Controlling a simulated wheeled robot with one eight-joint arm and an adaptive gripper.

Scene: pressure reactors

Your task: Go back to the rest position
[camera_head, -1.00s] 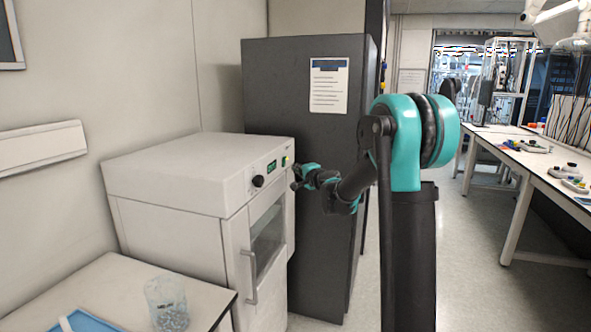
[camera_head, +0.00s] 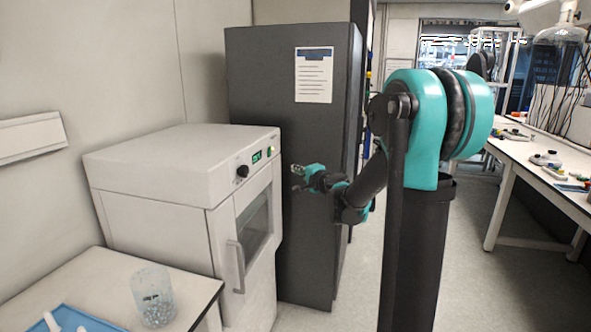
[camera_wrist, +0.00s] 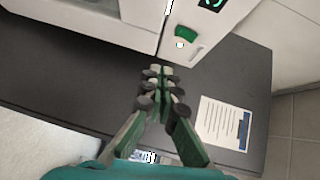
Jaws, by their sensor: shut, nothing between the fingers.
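My gripper (camera_head: 297,178) is at the end of my bent arm, to the right of the white oven-like machine (camera_head: 150,160) and in front of the dark grey cabinet (camera_head: 300,130). A gap separates it from the machine's front in the head view. In the wrist view my gripper (camera_wrist: 160,72) has its dark green fingers together and empty, pointing toward the machine's control panel. That panel shows a green button (camera_wrist: 186,34) and a lit display (camera_wrist: 210,4). The machine's door (camera_head: 252,235) looks shut.
A small table (camera_head: 100,285) at lower left holds a clear beaker (camera_head: 153,296) with beads and a blue tray (camera_head: 75,320). A paper sheet (camera_head: 313,75) is on the cabinet. A long bench (camera_head: 530,165) stands at the right. Floor between is clear.

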